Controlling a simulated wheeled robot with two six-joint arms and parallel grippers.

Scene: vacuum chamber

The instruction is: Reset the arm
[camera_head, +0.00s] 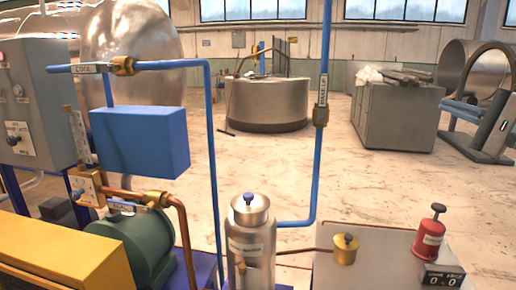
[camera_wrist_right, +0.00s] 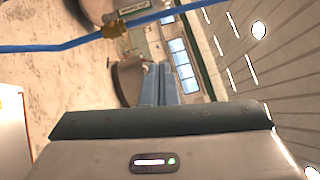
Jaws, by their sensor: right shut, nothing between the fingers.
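My right gripper (camera_wrist_right: 158,70) shows in the right wrist view. Its grey body with a small lit panel fills the lower part, and its narrow blue-grey fingers point up the picture, together and empty. They appear clear of any object.
Blue pipes (camera_head: 318,150) rise around a steel canister (camera_head: 250,250). At left stand a grey control panel (camera_head: 35,100), a blue box (camera_head: 140,140) and a green motor (camera_head: 135,245). A red canister (camera_head: 429,235) and brass fitting (camera_head: 345,248) stand at right.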

